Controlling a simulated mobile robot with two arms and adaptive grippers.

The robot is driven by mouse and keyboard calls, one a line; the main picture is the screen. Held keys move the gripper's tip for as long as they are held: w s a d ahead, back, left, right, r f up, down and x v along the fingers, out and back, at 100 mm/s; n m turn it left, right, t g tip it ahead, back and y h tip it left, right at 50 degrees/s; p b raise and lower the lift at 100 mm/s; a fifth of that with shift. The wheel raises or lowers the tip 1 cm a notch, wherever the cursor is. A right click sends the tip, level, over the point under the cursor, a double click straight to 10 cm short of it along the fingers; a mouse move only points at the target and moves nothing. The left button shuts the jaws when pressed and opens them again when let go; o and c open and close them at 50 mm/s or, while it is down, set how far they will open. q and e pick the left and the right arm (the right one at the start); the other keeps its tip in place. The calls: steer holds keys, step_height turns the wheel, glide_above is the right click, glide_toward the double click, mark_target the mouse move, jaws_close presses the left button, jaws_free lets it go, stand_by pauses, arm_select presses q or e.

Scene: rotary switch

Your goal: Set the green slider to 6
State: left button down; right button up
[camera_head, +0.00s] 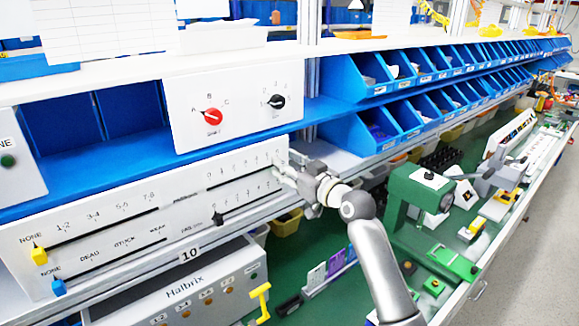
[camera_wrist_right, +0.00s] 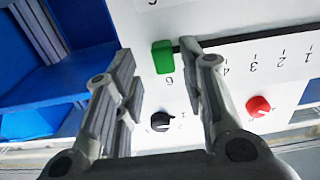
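The green slider (camera_wrist_right: 163,57) shows in the right wrist view at the end of its dark slot, directly beside the number 6. The panel (camera_head: 100,212) carrying the slot runs across the left of the head view, with its upper right end partly behind my right gripper. My right gripper (camera_head: 288,172) is at that end. In the right wrist view its two fingers are spread apart, one on each side of the slider, with a visible gap on the left. Whether the right finger touches the slider is unclear. The slider is hidden in the head view. My left gripper is not in view.
A black slider (camera_head: 217,219), a yellow slider (camera_head: 39,255) and a blue slider (camera_head: 58,287) sit on the same panel. Above it stands a box with a red knob (camera_head: 211,116) and a black knob (camera_head: 276,101). Blue bins (camera_head: 355,80) line the shelf to the right.

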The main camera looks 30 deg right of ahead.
steer(key=shift+s, duration=0.1)
steer(key=s+d, duration=0.1)
steer(key=s, duration=1)
steer(key=shift+s+d, duration=0.35)
